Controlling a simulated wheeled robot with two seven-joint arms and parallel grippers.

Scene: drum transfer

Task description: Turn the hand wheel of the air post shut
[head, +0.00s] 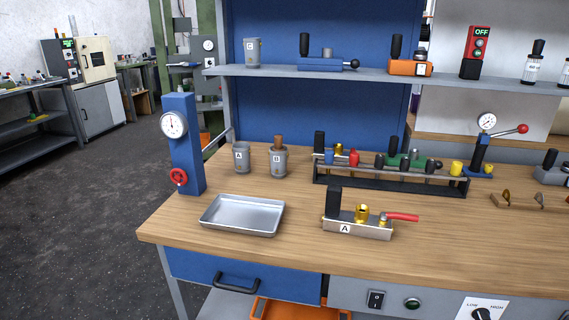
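The air post is a blue upright column (190,145) at the left end of the wooden workbench. A round white dial gauge (173,124) sits on its upper front. The red hand wheel (178,177) is low on the post's left front side, just above the bench top. I cannot tell from this view how far the wheel is turned. Neither of my grippers shows in the head view.
An empty metal tray (243,232) lies right of the post. Cups A (241,157) and B (278,163) stand behind it. A block marked A with a red lever (403,217) and a tool rack (390,187) stand further right. Floor left of the bench is clear.

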